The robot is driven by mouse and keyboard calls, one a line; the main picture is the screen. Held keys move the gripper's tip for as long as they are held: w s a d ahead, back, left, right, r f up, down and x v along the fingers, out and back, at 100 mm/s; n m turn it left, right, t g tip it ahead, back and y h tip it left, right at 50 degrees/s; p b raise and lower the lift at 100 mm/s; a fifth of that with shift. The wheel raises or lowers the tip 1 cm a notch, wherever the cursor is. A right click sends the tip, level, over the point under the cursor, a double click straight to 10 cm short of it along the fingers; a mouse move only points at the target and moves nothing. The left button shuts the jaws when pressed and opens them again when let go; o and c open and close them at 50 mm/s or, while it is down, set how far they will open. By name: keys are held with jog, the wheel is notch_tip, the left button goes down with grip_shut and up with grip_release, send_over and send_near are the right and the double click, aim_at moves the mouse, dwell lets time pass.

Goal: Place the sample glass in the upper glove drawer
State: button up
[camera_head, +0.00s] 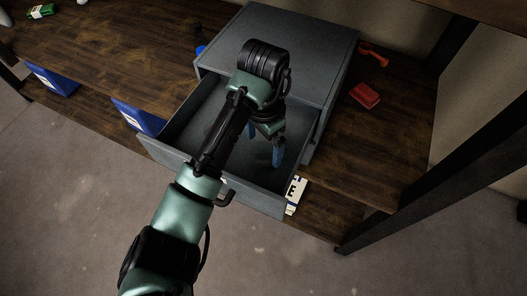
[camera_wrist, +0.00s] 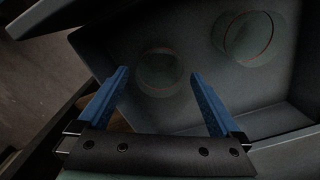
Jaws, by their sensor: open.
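The grey drawer (camera_head: 258,197), which looks like the upper one, is pulled out of its cabinet. My gripper (camera_head: 266,148) points down into the drawer. Its blue fingers are apart in the wrist view (camera_wrist: 160,74). Two faint, see-through round glasses show inside the drawer in the wrist view. One glass (camera_wrist: 157,72) appears between the fingertips, and I cannot tell whether they touch it. The other glass (camera_wrist: 248,38) is at the upper right, clear of the fingers. I cannot tell which is the sample glass. My arm hides much of the drawer in the head view.
The grey cabinet (camera_head: 298,38) stands on a dark wooden shelf (camera_head: 135,62). A red block (camera_head: 365,95) and an orange-red item (camera_head: 373,55) lie to its right. Blue bins (camera_head: 52,80) sit at the left. A white lettered box (camera_head: 296,194) is beside the drawer front. A dark post stands at the right.

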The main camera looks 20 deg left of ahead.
aim_at(264, 149)
notch_tip(264, 149, up, 7)
jog(key=shift+f+p, duration=0.1)
jog(key=shift+p, duration=0.95)
